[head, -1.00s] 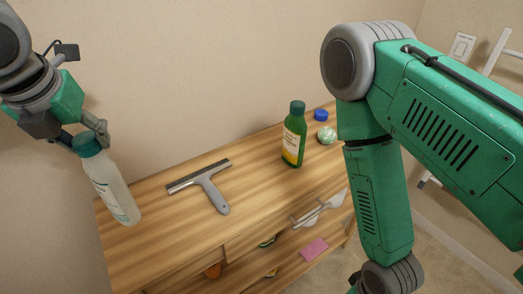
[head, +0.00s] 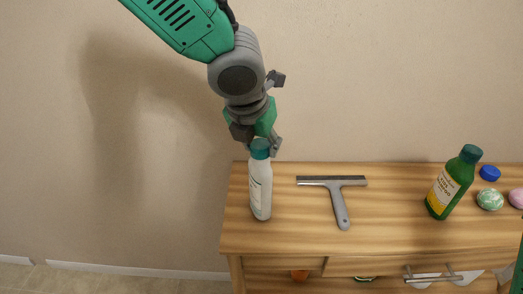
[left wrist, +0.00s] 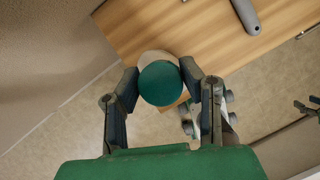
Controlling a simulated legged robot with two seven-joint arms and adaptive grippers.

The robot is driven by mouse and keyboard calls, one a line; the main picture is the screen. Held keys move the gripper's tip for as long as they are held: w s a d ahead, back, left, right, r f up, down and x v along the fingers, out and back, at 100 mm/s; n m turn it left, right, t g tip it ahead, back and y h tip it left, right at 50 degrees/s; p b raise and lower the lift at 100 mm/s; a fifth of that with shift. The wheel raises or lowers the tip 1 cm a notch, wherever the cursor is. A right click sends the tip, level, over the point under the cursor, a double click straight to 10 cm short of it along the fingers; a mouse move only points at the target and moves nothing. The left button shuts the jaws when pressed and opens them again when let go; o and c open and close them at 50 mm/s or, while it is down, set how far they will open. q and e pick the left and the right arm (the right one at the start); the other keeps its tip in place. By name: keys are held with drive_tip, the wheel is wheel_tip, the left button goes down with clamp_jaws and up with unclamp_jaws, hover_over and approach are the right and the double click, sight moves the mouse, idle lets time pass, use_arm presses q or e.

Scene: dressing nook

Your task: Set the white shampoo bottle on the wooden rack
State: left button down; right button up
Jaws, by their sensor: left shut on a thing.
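The white shampoo bottle (head: 261,190) has a teal cap and hangs nearly upright at the left end of the wooden rack's top (head: 290,235). My left gripper (head: 262,147) is shut on it at the cap, from above. Whether the bottle's base touches the wood I cannot tell. In the left wrist view, the teal cap (left wrist: 160,84) sits between the two fingers, with the rack's edge close by and floor showing beyond it.
A grey squeegee (head: 338,195) lies just right of the bottle. A green bottle (head: 448,187), a blue lid (head: 489,173), a green-white ball (head: 490,199) and a pink item (head: 516,197) are farther right. Bare wood lies between the squeegee and green bottle.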

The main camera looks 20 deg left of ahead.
use_arm(q)
drive_tip(key=shift+w+f, duration=0.1)
drive_tip(key=shift+f, duration=0.5)
drive_tip(key=c, duration=1)
unclamp_jaws()
drive_tip(key=shift+f, duration=0.1)
drive_tip(key=shift+c, duration=0.2)
drive_tip(key=p+v, duration=0.2)
drive_tip(key=v, duration=1)
